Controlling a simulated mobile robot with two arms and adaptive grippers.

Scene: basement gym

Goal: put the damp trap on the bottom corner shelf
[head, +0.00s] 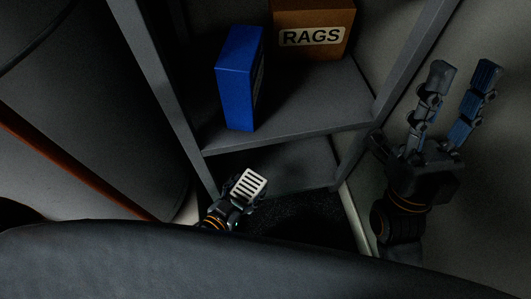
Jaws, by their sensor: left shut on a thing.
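The damp trap (250,184) is a small white box with dark slots on its top. My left gripper (238,198) is shut on it, low in front of the shelf unit. The bottom corner shelf (295,173) is a dark grey board just behind the trap. I cannot tell whether the trap touches the shelf or is over its front edge. My dark body edge hides the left arm. My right gripper (456,108) is open and empty, fingers pointing up, to the right of the shelf unit.
A blue box (239,78) and a brown box labelled RAGS (313,32) stand on the shelf above. Grey posts (160,85) frame the unit on both sides. A large dark cylinder (110,100) stands at the left. The visible part of the bottom shelf is clear.

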